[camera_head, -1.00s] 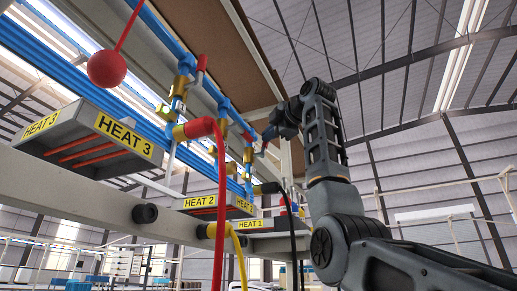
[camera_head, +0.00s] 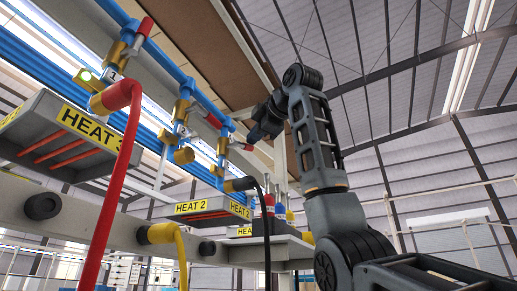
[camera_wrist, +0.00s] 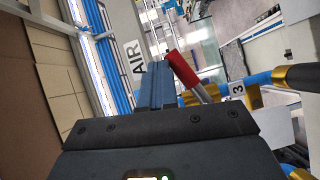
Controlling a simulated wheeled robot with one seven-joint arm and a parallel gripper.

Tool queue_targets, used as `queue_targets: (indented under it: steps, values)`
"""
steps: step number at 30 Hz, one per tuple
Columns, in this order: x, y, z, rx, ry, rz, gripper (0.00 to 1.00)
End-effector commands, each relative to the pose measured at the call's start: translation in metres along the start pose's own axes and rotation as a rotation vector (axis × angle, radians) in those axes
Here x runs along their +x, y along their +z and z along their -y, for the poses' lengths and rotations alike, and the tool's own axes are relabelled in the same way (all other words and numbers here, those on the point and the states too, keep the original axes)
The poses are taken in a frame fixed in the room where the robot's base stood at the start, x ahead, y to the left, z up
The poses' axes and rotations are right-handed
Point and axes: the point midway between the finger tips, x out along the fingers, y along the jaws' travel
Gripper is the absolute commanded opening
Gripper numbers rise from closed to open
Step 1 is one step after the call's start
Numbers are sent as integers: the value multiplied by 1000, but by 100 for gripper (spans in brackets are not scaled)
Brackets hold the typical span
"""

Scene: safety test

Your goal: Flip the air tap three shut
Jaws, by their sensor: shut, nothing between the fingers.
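In the wrist view, a tap with a red handle (camera_wrist: 183,69) and a pale metal stem stands just right of my gripper (camera_wrist: 157,72). The handle is tilted, with its red end up and left. A tag reading 3 (camera_wrist: 237,89) sits to the right of the stem, by a blue pipe (camera_wrist: 262,79) with brass fittings. My gripper's fingers are together with nothing between them. Whether they touch the handle I cannot tell. In the head view, my gripper (camera_head: 253,135) is near the row of red-handled taps, and its fingertips are hard to make out.
An AIR sign (camera_wrist: 133,52) is left of the fingers in the wrist view. In the head view, a red hose (camera_head: 112,165) hangs at near left, with a yellow hose (camera_head: 181,258) and a black hose (camera_head: 267,225) farther right.

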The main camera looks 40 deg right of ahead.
Motion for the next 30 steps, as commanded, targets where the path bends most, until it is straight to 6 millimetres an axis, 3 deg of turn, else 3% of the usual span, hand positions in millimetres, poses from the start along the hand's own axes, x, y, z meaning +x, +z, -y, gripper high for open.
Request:
queue_targets:
  steps: [12, 30]
  values:
    - [6, 8, 8, 178, -120, 1, 0]
    - [7, 9, 11, 208, -141, 1, 0]
